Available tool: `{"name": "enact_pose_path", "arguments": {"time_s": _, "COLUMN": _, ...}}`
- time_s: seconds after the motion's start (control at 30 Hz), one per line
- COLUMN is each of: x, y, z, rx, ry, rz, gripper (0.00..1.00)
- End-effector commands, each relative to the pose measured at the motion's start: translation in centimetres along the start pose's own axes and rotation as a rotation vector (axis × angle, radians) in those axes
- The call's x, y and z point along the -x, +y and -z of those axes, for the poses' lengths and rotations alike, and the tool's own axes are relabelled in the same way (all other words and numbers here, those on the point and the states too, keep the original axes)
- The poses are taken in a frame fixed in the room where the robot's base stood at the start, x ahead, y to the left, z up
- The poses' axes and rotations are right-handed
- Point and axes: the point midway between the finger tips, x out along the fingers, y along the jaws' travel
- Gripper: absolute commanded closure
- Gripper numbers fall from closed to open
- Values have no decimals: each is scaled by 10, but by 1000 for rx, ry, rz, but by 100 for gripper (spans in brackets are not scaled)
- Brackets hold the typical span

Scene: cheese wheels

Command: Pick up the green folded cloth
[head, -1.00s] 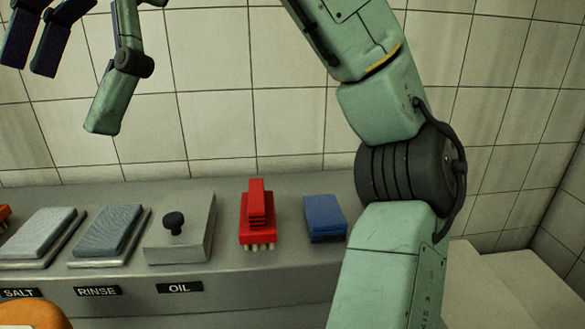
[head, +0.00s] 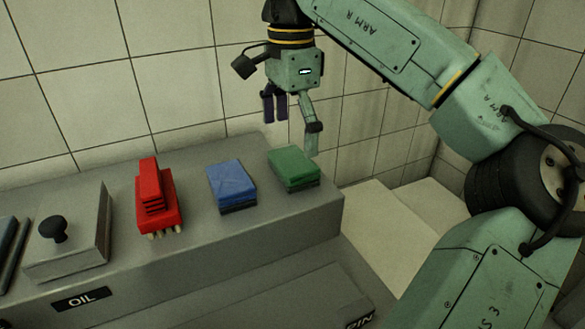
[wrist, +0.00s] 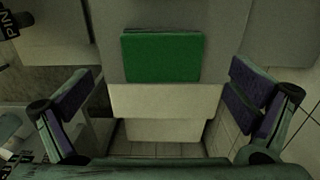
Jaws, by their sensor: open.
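The green folded cloth (head: 294,168) lies on the right end of the grey counter in the head view, on top of a darker layer. It shows flat and whole in the wrist view (wrist: 161,58), ahead of my fingers and between their lines. My gripper (head: 292,128) hangs open and empty above and just behind the cloth in the head view. In the wrist view my gripper (wrist: 160,110) has its dark-padded fingers wide apart at left and right. The fingers appear apart from the cloth.
A blue folded cloth (head: 231,184) lies just left of the green one. A red brush (head: 157,199) and a metal box with a black knob (head: 58,232) stand further left. The tiled wall (head: 180,70) is close behind. Pale blocks (head: 390,225) lie lower, past the counter's right edge.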

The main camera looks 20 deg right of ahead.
Motion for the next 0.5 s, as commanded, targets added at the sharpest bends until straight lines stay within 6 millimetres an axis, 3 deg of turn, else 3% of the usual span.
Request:
{"name": "enact_pose_path", "arguments": {"time_s": 0.23, "x": -19, "y": -1, "z": 1, "rx": 2, "ry": -2, "rz": 0, "gripper": 0}}
{"name": "enact_pose_path", "arguments": {"time_s": 0.5, "x": -55, "y": -2, "z": 4, "rx": 1, "ry": 0, "rz": 1, "gripper": 0}}
